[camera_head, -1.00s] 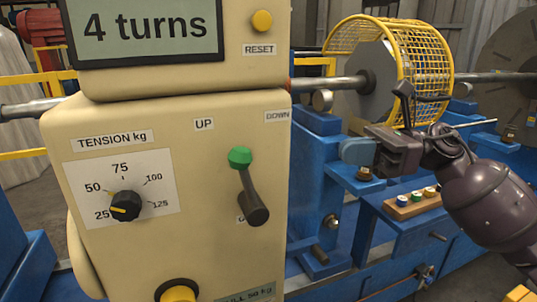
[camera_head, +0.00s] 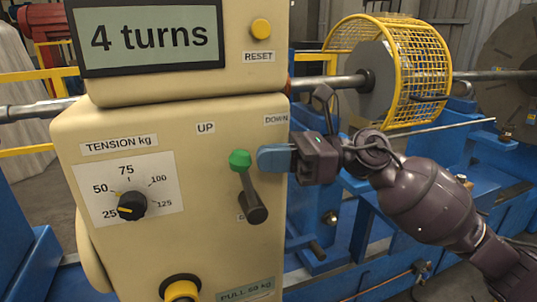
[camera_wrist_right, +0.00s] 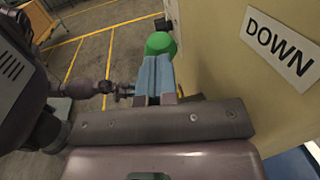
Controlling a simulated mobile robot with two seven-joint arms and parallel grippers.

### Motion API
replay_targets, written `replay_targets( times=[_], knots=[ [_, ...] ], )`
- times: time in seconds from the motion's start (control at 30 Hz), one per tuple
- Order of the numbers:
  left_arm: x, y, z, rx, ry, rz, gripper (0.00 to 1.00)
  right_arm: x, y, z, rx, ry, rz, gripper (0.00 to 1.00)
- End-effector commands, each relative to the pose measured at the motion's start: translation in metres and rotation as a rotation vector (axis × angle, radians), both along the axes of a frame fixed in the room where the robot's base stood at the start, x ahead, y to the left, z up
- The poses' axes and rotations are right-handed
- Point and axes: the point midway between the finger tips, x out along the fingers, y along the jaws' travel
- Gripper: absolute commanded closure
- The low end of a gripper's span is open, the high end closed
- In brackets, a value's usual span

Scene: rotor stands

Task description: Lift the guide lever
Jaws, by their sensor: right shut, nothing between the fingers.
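The guide lever (camera_head: 248,183) is a dark lever with a green knob on the front of the cream control box, below the UP and DOWN labels. Its knob points up, leaning slightly left of its lower end. My right gripper (camera_head: 262,158) is shut and empty, its blue fingers just right of the knob. In the right wrist view the closed fingers (camera_wrist_right: 153,75) point at the green knob (camera_wrist_right: 160,43), which shows just beyond their tips. I cannot tell whether they touch.
The control box (camera_head: 100,225) also carries a display reading 4 turns (camera_head: 150,35), a tension dial (camera_head: 132,206), a reset button (camera_head: 260,29) and a lower yellow button (camera_head: 181,290). A yellow mesh guard (camera_head: 420,75) and blue machine frame stand behind my right arm.

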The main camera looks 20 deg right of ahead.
Motion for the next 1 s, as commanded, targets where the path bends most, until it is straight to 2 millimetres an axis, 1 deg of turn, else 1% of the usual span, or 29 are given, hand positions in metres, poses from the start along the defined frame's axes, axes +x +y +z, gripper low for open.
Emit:
replay_targets(
  times=[0.1, 0.43, 0.53, 0.63, 0.73, 0.87, 1.0],
  knots=[
    [-0.003, 0.000, -0.002, -0.001, 0.006, 0.002, 0.57, 0.001, 0.005, 0.000, 0.001, 0.000, 0.000, 1.00],
    [-0.006, 0.001, -0.004, -0.001, 0.013, 0.003, 0.57, 0.001, 0.005, 0.000, 0.000, 0.001, 0.000, 1.00],
    [-0.003, 0.000, 0.002, 0.000, 0.005, 0.003, 0.57, 0.000, 0.008, 0.003, -0.021, -0.003, 0.001, 1.00],
    [0.002, 0.000, 0.013, -0.001, -0.009, 0.002, 0.57, 0.000, 0.014, 0.007, -0.072, -0.007, 0.002, 1.00],
    [0.006, 0.000, 0.022, -0.001, -0.022, 0.000, 0.57, 0.000, 0.020, 0.006, -0.119, -0.007, 0.001, 1.00],
    [0.007, 0.000, 0.021, -0.001, -0.025, 0.000, 0.57, 0.000, 0.031, 0.002, -0.127, -0.005, 0.001, 1.00],
    [0.005, 0.000, 0.018, -0.001, -0.019, 0.001, 0.57, 0.000, 0.033, 0.000, -0.127, -0.002, 0.000, 1.00]
  ],
)
